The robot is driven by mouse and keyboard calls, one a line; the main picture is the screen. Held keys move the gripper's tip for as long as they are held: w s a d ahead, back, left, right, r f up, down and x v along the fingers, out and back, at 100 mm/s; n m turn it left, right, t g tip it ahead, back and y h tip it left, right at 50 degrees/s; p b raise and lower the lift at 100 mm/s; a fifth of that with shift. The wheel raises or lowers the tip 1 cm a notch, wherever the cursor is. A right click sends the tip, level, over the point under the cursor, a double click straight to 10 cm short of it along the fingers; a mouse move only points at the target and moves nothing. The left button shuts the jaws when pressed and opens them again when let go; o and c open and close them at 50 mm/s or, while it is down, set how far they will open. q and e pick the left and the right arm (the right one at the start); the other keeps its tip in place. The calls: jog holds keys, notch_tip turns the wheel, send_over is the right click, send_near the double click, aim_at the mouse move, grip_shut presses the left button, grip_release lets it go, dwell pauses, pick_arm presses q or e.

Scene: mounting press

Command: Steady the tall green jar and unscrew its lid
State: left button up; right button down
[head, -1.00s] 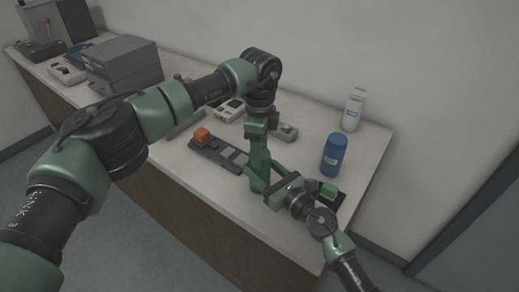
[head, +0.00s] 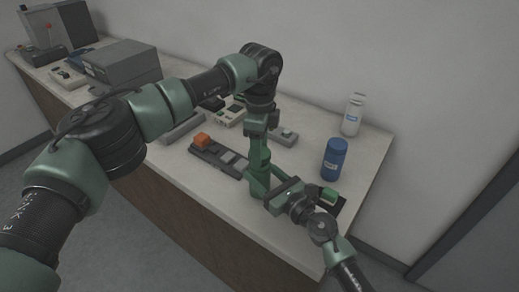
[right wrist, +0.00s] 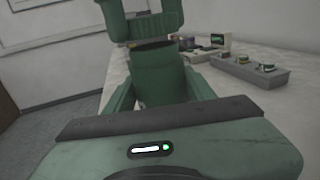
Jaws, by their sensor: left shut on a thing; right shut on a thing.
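The tall green jar (head: 258,174) stands upright near the front edge of the bench. My right gripper (head: 259,189) is shut around its body from the right side. In the right wrist view the jar (right wrist: 158,78) shows between the two green fingers of the right gripper (right wrist: 160,95). My left gripper (head: 258,142) comes down from above and is shut at the top of the jar. In the right wrist view the left gripper (right wrist: 144,28) stands over the jar's mouth. A thin pale-brown rim shows just below it. The lid is mostly hidden by the left fingers.
A blue jar (head: 334,159) and a white bottle (head: 352,115) stand to the right. A small green item (head: 329,195) sits beside my right wrist. A grey press box (head: 122,66) stands far left.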

pick_arm(q)
jog(key=shift+r, duration=2)
pick_arm(e)
jog(key=shift+c, duration=2.2)
grip_release()
jog(key=shift+s+d, duration=0.1)
